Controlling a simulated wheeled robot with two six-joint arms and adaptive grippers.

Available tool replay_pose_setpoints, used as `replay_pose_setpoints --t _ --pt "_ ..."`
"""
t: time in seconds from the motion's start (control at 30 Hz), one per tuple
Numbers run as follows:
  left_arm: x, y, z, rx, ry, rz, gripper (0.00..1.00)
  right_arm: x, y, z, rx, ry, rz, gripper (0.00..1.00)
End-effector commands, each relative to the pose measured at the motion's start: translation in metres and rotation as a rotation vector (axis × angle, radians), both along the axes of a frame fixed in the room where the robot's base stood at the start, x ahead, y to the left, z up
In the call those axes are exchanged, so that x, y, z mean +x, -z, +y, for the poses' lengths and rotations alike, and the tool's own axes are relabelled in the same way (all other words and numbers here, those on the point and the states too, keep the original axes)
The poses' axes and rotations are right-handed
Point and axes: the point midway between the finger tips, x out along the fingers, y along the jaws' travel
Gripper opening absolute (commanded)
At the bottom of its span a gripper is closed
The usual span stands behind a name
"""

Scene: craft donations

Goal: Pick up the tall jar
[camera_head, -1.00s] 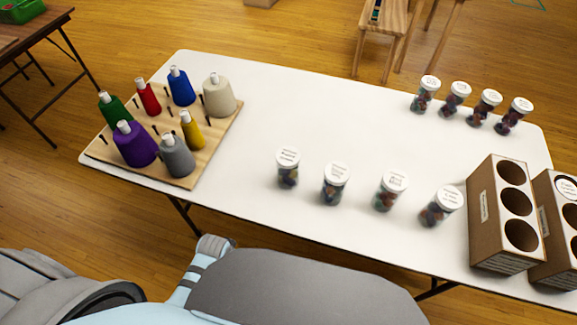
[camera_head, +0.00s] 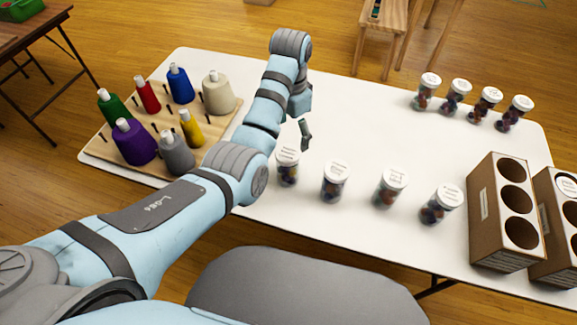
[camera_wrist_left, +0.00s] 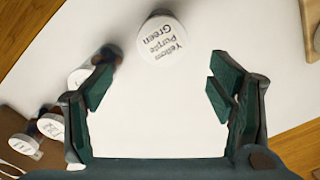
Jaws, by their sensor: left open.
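Clear jars with white lids and dark, mixed contents stand in two rows on the white table. The front row has a leftmost jar (camera_head: 287,172), a second jar (camera_head: 334,186), a third jar (camera_head: 387,194) and a rightmost jar (camera_head: 432,213). I cannot tell which one is the tall jar. My left gripper (camera_head: 304,134) is above the table just behind the leftmost front jar. My right gripper is not in view.
A wooden peg board (camera_head: 185,180) with several coloured thread cones stands at the left. Cardboard holders with round holes, one nearer (camera_head: 484,225) and one at the edge (camera_head: 555,235), stand at the right. A back row of jars (camera_head: 455,104) stands far right. The table's middle is clear.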

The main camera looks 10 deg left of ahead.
Motion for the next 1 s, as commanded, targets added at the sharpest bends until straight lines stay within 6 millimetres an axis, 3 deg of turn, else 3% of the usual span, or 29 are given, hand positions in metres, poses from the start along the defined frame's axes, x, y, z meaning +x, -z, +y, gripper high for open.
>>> replay_pose_setpoints --t 0.1,0.33,0.57,0.7,0.8,1.0 --pt "0.002 0.002 -0.004 0.008 0.028 0.014 0.76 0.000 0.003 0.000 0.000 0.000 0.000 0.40" --pt "0.002 0.064 -0.003 0.008 0.027 0.013 0.76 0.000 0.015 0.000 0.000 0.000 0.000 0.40" --pt "0.000 0.096 0.001 0.008 0.025 0.011 0.76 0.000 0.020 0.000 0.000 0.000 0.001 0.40" --pt "-0.003 0.124 0.007 0.007 0.026 0.011 0.76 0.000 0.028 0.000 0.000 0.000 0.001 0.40" --pt "-0.003 0.134 0.006 0.008 0.025 0.009 0.76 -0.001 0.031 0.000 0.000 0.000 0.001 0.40" --pt "-0.003 0.133 0.006 0.007 0.025 0.009 0.74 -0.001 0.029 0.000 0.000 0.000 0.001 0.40"
